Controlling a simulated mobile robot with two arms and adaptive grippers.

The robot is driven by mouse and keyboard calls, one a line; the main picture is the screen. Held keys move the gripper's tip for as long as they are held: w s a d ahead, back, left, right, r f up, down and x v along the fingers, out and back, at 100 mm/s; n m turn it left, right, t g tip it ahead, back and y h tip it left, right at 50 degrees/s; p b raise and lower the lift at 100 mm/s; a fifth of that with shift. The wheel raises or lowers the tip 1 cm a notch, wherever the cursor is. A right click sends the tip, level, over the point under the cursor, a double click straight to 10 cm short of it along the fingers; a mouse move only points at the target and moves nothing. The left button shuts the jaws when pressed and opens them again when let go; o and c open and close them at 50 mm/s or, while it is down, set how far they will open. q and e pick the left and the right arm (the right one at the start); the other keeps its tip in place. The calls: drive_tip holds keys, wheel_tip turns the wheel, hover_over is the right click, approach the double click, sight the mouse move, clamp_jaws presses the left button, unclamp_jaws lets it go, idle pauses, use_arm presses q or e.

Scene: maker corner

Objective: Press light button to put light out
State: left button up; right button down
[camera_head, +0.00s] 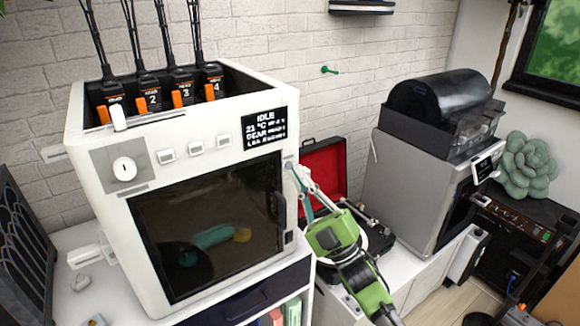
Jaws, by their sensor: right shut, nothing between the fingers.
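A white boxy machine (97,213) with a dark glass door (205,222) stands on the left counter. Its top panel has a round knob (124,169) and three small square buttons, the left (165,156), middle (196,148) and right (223,141). Their labels are too small to read, so I cannot tell which is the light button. The display (265,129) reads IDLE. The inside looks dim, with a teal and yellow object (215,236) behind the glass. My right gripper (292,168) is shut and empty beside the panel's right edge, right of the buttons. My left gripper is out of view.
Several numbered black units (150,98) with cables stand in the machine's top. A red open case (324,172) lies behind my right arm. A grey machine (405,185) with a black drum stands to the right. The space before the buttons is clear.

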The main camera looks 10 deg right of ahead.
drive_tip(key=shift+w, duration=0.15)
idle(0.4)
drive_tip(key=shift+w+a+b, duration=0.15)
drive_tip(key=shift+w+b, duration=0.15)
drive_tip(key=shift+b, duration=0.05)
drive_tip(key=shift+w, duration=0.1)
idle(0.3)
drive_tip(key=shift+s, duration=0.6)
drive_tip(key=s+d+p, duration=0.2)
drive_tip(key=s, duration=0.3)
drive_tip(key=shift+s+d+p, duration=0.2)
drive_tip(key=shift+s+p, duration=0.1)
drive_tip(key=shift+s, duration=0.05)
